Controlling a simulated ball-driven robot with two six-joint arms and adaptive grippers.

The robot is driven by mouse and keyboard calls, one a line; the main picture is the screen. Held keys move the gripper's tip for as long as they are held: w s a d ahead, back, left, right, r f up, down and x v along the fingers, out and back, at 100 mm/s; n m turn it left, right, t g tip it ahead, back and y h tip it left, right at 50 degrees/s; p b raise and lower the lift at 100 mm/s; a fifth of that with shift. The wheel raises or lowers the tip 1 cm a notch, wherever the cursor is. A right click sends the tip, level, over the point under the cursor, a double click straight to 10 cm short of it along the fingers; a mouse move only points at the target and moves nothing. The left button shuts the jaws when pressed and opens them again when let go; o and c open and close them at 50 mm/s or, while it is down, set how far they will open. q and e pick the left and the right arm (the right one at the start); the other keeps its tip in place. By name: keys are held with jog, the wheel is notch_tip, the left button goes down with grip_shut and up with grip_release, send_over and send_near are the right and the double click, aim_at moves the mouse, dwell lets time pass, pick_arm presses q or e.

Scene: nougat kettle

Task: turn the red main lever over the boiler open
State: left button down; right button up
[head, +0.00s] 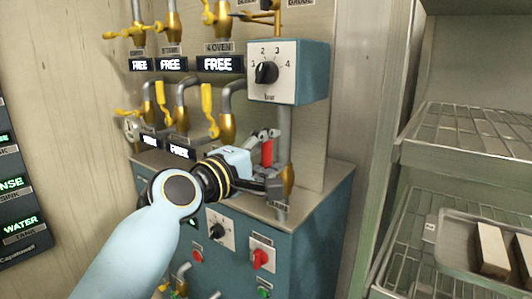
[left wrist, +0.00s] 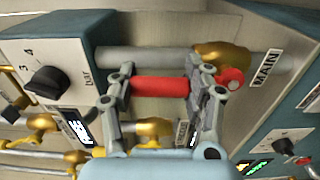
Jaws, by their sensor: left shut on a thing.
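The red main lever (head: 266,152) stands upright beside the grey vertical pipe (head: 284,125) over the boiler cabinet (head: 310,235). In the left wrist view the red lever (left wrist: 160,87) runs parallel to the pipe, next to the brass valve body (left wrist: 222,57) and the MAIN label (left wrist: 265,68). My left gripper (head: 269,162) is at the lever, with its fingers on either side of the red grip. In the left wrist view the left gripper (left wrist: 158,92) is shut on the lever, and a finger hides part of it near the valve. My right gripper is not in view.
A box with a black dial (head: 266,73) is just above the lever. Yellow-handled valves (head: 208,105) are to the left. The cabinet front has a red knob (head: 261,258). A wire rack (head: 470,130) with a tray stands at the right.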

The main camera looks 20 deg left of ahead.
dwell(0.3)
pick_arm(q)
jog(key=c, duration=0.5)
grip_release()
jog(key=shift+d, duration=0.1)
jog(key=shift+s, duration=0.15)
jog(key=v, duration=1.1)
jog(key=shift+s, duration=0.35)
jog(key=shift+a, duration=0.2)
